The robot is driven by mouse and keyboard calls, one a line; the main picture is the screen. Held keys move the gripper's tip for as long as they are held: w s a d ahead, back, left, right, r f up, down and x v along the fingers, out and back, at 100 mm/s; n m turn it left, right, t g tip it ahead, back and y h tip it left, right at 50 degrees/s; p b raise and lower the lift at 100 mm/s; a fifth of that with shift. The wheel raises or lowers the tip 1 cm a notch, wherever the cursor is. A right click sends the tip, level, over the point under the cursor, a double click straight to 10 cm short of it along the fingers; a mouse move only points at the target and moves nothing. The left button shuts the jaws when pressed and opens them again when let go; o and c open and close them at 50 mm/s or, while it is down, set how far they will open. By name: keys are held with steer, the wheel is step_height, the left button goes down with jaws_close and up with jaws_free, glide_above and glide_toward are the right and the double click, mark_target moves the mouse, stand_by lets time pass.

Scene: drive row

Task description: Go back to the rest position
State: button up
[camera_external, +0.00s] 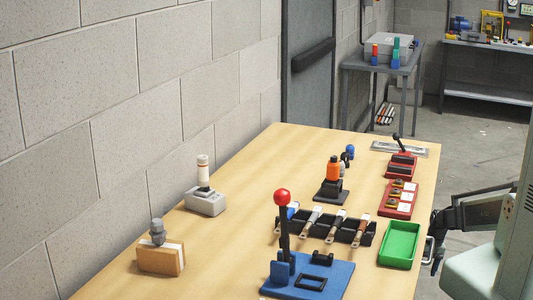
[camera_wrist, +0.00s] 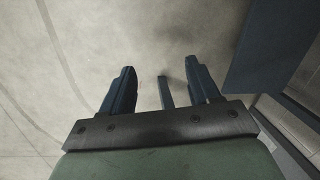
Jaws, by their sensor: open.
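My gripper (camera_wrist: 160,76) is open in the wrist view, its two dark fingers spread apart with nothing held between them. It points at bare grey floor, and a thin grey bar (camera_wrist: 165,92) shows between the fingers; I cannot tell what it is. In the external view, part of my arm (camera_external: 487,208) shows at the right edge, beside the table. Its dark end is at the table's right edge, near the green tray (camera_external: 401,228), and its finger opening is too small to tell there.
The wooden table (camera_external: 225,255) holds a blue base with a red-knobbed lever (camera_external: 282,198), a black rack of tools (camera_external: 325,228), an orange-topped item (camera_external: 333,168), red fixtures (camera_external: 398,198) and two blocks on the left. A dark blue panel (camera_wrist: 265,45) stands right of the fingers in the wrist view.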

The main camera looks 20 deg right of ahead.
steer(key=s+a+f+n+g, duration=0.1)
steer(key=s+a, duration=0.3)
steer(key=s, duration=0.5)
steer(key=s+a+f+n+g+h, duration=0.1)
steer(key=s+a, duration=0.4)
steer(key=s, duration=0.5)
steer(key=s+a+f+n+g, duration=0.2)
steer(key=s+a+n+g, duration=0.1)
steer(key=s, duration=0.7)
steer(key=shift+s+a+f+n+g+h, duration=0.2)
steer(key=shift+a+f+n+g+h, duration=0.15)
steer(key=shift+a+g, duration=0.4)
steer(key=shift+r, duration=0.1)
